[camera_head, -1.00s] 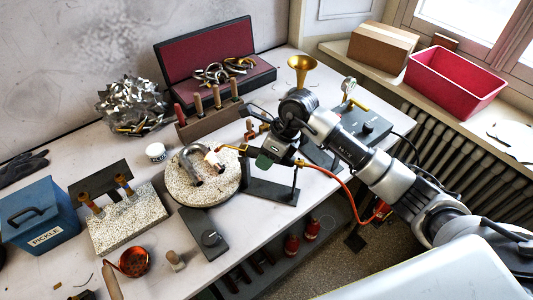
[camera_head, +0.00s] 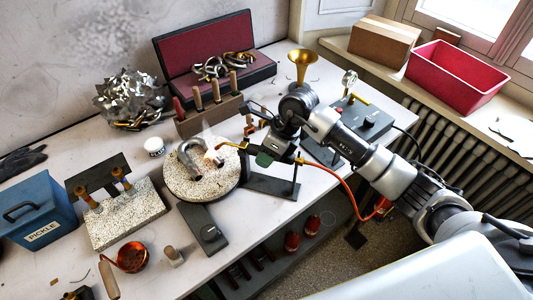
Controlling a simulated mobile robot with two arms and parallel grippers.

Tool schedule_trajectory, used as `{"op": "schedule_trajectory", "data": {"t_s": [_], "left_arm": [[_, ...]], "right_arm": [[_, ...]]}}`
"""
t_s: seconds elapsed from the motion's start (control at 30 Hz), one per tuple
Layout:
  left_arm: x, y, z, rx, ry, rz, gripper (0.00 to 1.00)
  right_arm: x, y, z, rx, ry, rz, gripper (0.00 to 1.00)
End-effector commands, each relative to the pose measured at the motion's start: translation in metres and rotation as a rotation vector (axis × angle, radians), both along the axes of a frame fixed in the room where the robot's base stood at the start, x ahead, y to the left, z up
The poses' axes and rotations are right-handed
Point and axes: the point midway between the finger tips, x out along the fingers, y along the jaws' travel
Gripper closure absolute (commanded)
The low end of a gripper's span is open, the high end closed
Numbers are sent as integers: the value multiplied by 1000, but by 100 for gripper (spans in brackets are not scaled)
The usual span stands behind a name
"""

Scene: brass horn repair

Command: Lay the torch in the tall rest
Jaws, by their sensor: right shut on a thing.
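My right gripper (camera_head: 266,148) is shut on the torch, with its jaws partly hidden by the wrist above. The torch's bent brass nozzle (camera_head: 231,144) points left, towards a grey bent tube (camera_head: 191,157) on the round speckled turntable (camera_head: 190,188). A pale glow shows by the nozzle tip. The torch's orange hose (camera_head: 345,188) leaves to the right. The tall rest (camera_head: 268,187), a dark stand with a flat base and thin uprights, stands right under the torch. I cannot tell whether the torch touches its uprights. My left gripper is out of view.
A block with wooden-handled tools (camera_head: 208,120) and a brass bell (camera_head: 302,62) stand behind the gripper. A dark box with a gauge (camera_head: 362,122) is to the right. The blue pickle box (camera_head: 37,212) and speckled block (camera_head: 126,217) are at left.

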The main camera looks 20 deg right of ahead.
Motion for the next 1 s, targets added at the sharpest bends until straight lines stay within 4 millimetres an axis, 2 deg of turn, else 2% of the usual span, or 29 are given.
{"op": "schedule_trajectory", "data": {"t_s": [0.33,0.37,0.5,0.53,0.73,0.9,1.0], "left_arm": [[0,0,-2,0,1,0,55],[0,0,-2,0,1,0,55],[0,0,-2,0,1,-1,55],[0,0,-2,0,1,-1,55],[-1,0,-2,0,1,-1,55],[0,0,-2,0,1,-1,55],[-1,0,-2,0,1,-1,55]], "right_arm": [[0,0,0,1,-1,1,92],[0,0,0,1,-1,1,64],[0,0,0,1,-1,1,42],[0,0,0,1,-1,1,39],[0,0,-1,-1,1,0,37],[0,0,-1,-1,1,0,13],[0,0,-1,-1,1,0,13]]}}
